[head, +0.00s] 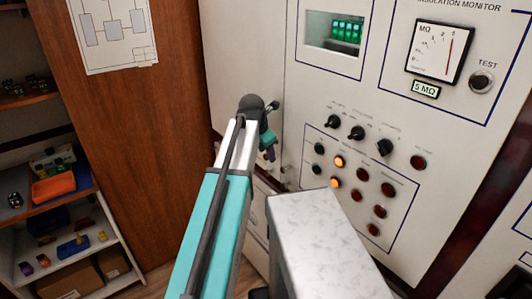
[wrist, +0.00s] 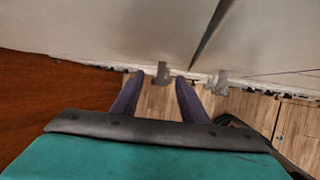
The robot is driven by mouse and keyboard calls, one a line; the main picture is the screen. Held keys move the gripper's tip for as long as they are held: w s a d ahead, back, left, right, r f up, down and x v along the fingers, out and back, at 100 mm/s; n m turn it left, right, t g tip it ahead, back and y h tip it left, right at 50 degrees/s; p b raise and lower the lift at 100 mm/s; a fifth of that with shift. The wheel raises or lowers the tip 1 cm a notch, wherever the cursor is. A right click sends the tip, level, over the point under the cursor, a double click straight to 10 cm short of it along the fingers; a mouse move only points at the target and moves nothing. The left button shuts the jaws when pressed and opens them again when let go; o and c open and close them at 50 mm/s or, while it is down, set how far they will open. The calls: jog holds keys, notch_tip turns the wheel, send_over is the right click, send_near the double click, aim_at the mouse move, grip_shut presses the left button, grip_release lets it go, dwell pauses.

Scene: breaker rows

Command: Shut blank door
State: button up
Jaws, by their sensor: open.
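A plain pale panel, which looks like the blank door (head: 245,50), stands left of the insulation monitor panel in the head view. My gripper (head: 271,131) is in front of its lower right part, close to the seam, and partly hidden by my arm. In the wrist view the two dark fingers of my gripper (wrist: 158,88) are spread, with nothing held between them. Ahead of them are pale panel faces with a narrow dark gap between them and small grey fittings at the lower edge. I cannot tell how far the door stands open, or whether a finger touches it.
The insulation monitor panel (head: 400,120) has a dial, knobs and lamps at right, two of them lit orange. A brown wooden panel (head: 140,130) stands at left, beside shelves (head: 45,205) with small parts and an orange bin. Wooden floor (wrist: 150,100) shows below the panels.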

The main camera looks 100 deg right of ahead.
jog(key=b+v, duration=0.2)
jog(key=v, duration=1.1)
jog(key=shift+b, duration=0.35)
